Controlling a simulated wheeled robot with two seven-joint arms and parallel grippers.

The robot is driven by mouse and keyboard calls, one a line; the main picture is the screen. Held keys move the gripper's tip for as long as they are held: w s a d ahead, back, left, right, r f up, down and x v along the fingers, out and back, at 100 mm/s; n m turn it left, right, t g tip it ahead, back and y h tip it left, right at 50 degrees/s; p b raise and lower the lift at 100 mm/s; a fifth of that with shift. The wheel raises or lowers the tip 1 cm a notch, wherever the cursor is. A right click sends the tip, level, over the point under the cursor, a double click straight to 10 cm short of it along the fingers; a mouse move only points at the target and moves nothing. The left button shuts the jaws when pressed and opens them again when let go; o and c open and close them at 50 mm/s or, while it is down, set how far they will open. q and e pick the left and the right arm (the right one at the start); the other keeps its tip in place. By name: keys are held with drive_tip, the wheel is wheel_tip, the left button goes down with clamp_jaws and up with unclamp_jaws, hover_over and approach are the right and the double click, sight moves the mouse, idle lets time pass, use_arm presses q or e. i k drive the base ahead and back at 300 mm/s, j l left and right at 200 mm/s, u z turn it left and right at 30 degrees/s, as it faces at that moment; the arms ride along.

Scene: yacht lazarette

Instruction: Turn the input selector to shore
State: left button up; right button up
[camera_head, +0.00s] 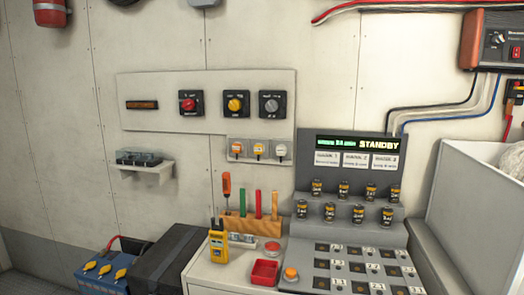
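The wall panel (215,85) carries three rotary switches on dark square plates: a red one (189,103), a yellow one (236,103) and a grey one (271,105). Their labels are too small to read, so I cannot tell which is the input selector or where any knob points. A small dark display (142,105) sits at the panel's left. A red-brown box (492,40) at the upper right also has a small dark knob (498,38). Neither of my grippers is in view.
A grey console (350,150) showing STANDBY stands on the right. Tools in a wooden rack (250,223), a yellow meter (218,245) and a red tray (264,272) occupy the bench. A blue battery (103,278) is lower left.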

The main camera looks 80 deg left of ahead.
sight(271, 106)
drive_tip(key=u, duration=2.8)
